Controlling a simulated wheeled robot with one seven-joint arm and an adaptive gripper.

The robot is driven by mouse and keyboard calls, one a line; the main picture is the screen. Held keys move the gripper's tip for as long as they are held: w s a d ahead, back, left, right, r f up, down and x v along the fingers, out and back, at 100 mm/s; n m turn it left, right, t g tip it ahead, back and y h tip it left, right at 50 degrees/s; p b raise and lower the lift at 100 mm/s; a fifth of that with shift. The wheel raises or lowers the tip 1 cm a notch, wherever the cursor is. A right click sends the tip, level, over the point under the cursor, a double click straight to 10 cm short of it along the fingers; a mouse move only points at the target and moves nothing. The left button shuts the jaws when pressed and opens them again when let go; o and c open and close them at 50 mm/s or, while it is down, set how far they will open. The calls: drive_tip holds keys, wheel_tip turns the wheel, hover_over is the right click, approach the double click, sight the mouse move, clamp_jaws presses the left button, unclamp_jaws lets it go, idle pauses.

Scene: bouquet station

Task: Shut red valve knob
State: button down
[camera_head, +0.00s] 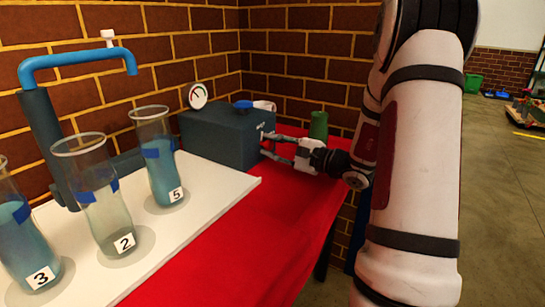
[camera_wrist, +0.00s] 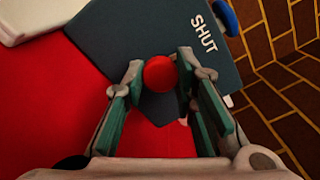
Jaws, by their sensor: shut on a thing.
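The red valve knob (camera_wrist: 160,73) is round and sits at the front of a dark blue-grey box (camera_wrist: 150,30) that bears the white word SHUT (camera_wrist: 204,33). In the wrist view my gripper (camera_wrist: 160,66) has one finger on each side of the knob and is shut on it. In the head view my gripper (camera_head: 265,145) reaches from the right to the front of the box (camera_head: 215,142).
The box carries a gauge (camera_head: 198,95) and a blue knob (camera_head: 243,104). A green cylinder (camera_head: 319,125) stands behind my gripper. Several numbered glass vases, one labelled 5 (camera_head: 160,170), stand on a white board (camera_head: 215,190) at left. The red tabletop (camera_head: 250,240) in front is clear. A brick wall (camera_head: 300,60) is behind.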

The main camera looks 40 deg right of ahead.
drive_tip(key=shift+f+n+b, duration=0.1)
drive_tip(key=shift+n+b, duration=0.4)
drive_tip(key=shift+b, duration=0.1)
drive_tip(key=c, duration=1.3)
unclamp_jaws()
drive_tip(key=v, duration=1.2)
